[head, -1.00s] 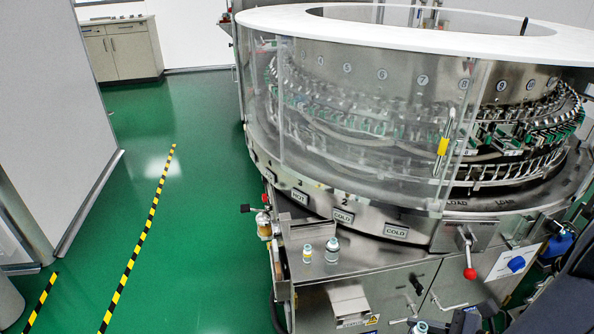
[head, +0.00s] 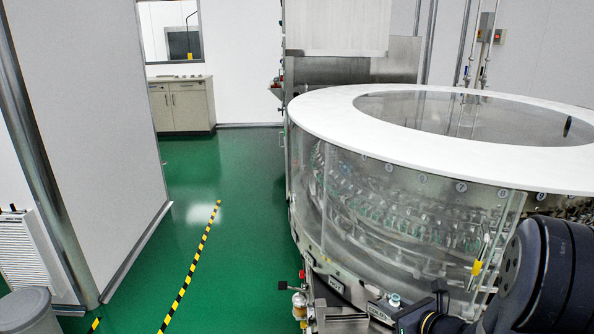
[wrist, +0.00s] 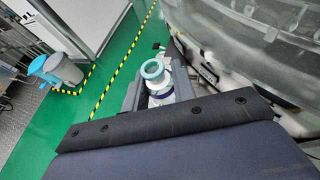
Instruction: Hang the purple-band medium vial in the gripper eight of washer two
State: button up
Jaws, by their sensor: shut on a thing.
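The vial (wrist: 153,70) has a pale teal ring at its top, a whitish body and a purple band low down. My gripper (wrist: 156,82) is shut on it in the wrist view, with a grey finger on each side. In the head view the vial's teal top (head: 394,299) shows near the washer's front, beside my dark arm. The round washer (head: 340,110) has a white top ring and clear walls. A number that looks like 8 (head: 502,194) shows behind the clear wall, above rows of small grippers. My arm hides much of the washer's lower right front.
A yellow-handled tool (head: 477,267) hangs on the clear wall close to my arm. A red-knobbed valve (head: 301,275) projects at the washer's lower left. Green floor (head: 240,230) with a yellow-black stripe lies open to the left, beside a white wall.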

jog(key=w+a+r+m+h+p, duration=0.1)
jog(key=w+a+r+p, duration=0.3)
jog(key=a, duration=0.3)
jog(key=shift+w+a+r+m+t+h, duration=0.15)
jog(key=shift+r+m+t+h, duration=0.15)
jog(key=shift+r, duration=0.35)
